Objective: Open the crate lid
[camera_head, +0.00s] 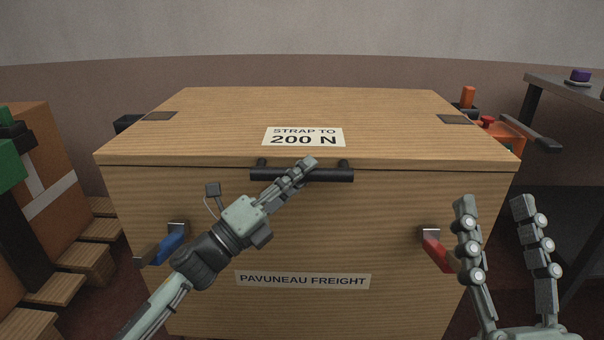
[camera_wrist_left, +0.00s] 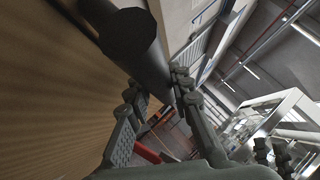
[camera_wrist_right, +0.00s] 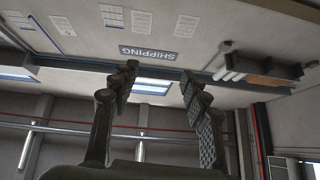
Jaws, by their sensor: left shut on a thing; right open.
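The wooden crate (camera_head: 330,215) stands in front of me, and its lid (camera_head: 300,105) lies flat and closed on top. A black bar handle (camera_head: 335,175) runs along the front just under the lid's edge; it also shows large in the left wrist view (camera_wrist_left: 140,50). My left gripper (camera_head: 306,168) is shut on the handle near its middle. A blue latch (camera_head: 172,243) on the left and a red latch (camera_head: 436,253) on the right stick out from the crate's front. My right gripper (camera_head: 496,205) is open and empty, pointing up, in front of the crate's right side.
Pallets (camera_head: 85,265) and a strapped brown box (camera_head: 50,160) stand at the left. A dark table (camera_head: 570,95) with a purple-topped item (camera_head: 580,76) stands at the right. An orange machine (camera_head: 505,135) sits behind the crate's right edge.

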